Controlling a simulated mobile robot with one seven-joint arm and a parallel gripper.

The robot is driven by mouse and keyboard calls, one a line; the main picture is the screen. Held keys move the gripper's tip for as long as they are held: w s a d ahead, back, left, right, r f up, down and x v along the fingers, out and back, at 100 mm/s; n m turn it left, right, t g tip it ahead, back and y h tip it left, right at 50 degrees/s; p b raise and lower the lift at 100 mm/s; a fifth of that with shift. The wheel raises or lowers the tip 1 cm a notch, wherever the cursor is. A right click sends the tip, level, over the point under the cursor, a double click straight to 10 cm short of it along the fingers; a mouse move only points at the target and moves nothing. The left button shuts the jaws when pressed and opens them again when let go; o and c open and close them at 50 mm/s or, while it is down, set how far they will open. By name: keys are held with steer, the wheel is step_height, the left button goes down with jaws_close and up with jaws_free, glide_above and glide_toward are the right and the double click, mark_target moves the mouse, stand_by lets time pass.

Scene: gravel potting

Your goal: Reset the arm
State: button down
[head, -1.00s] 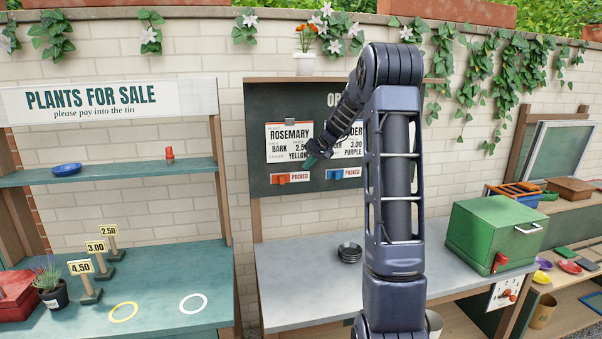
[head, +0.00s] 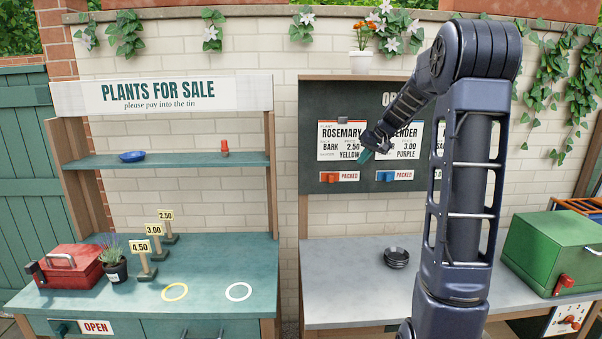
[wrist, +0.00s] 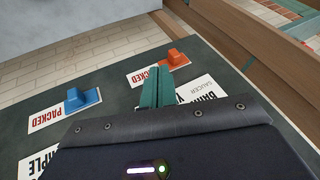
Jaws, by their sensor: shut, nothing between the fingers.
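My gripper (head: 368,154) is raised in front of the dark order board (head: 312,182), near the rosemary card (head: 342,135). In the wrist view its two teal fingers (wrist: 156,88) are together with nothing between them. They point toward the red packed switch (wrist: 173,58), with the blue packed switch (wrist: 82,99) to the left. Both switches also show in the head view, the red one (head: 328,177) below the rosemary card and the blue one (head: 385,176) below the lavender card. My arm hides part of the board.
A grey bench (head: 345,270) bears stacked black saucers (head: 396,257) and a green box (head: 555,250). On the left, a teal sales counter (head: 205,260) holds a red tin (head: 72,268), a potted plant (head: 114,265), price signs (head: 147,260) and two rings. Air before the wall is clear left of my arm.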

steer(key=s+a+r+h, duration=0.1)
steer(key=s, duration=1)
steer(key=s+a+r+h, duration=0.1)
steer(key=s+a+r, duration=0.1)
steer(key=s, duration=0.9)
steer(key=s+d+f+h, duration=0.1)
steer(key=s+f, duration=0.2)
steer(key=s, duration=0.6)
steer(key=s+d+f+m+h, duration=0.1)
steer(key=s+f+h, duration=0.1)
steer(key=s, duration=0.7)
steer(key=shift+s+f, duration=0.4)
